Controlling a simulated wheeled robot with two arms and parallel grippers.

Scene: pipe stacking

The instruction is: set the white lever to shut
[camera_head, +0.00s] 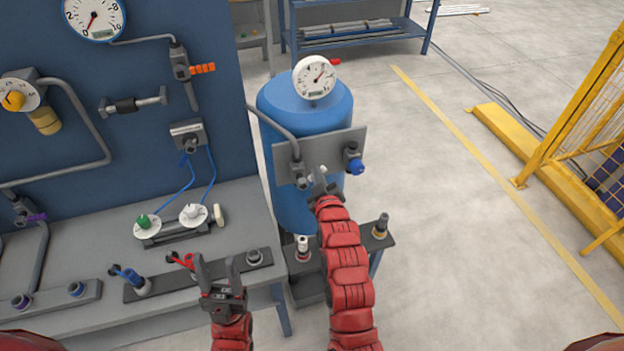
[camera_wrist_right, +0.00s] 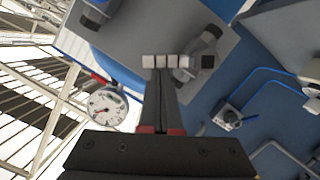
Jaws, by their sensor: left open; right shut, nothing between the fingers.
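A grey plate (camera_head: 328,146) stands in front of the blue tank (camera_head: 285,105). It carries a grey valve (camera_head: 298,172) at its left and a blue-handled valve (camera_head: 354,162) at its right. A small white piece, apparently the white lever (camera_head: 318,172), shows beside the left valve, partly hidden by my right gripper (camera_head: 322,183). In the right wrist view my right gripper (camera_wrist_right: 166,63) is shut and empty, its tips close to the grey valve (camera_wrist_right: 207,43); contact cannot be told. My left gripper (camera_head: 220,277) is open and empty above the front of the grey bench.
A white gauge (camera_head: 314,76) tops the tank. A low stand (camera_head: 300,289) with fittings (camera_head: 303,246) is below the plate. The grey bench (camera_head: 250,215) holds blue- and red-handled fittings and dials. The blue wall panel (camera_head: 140,75) rises behind it.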

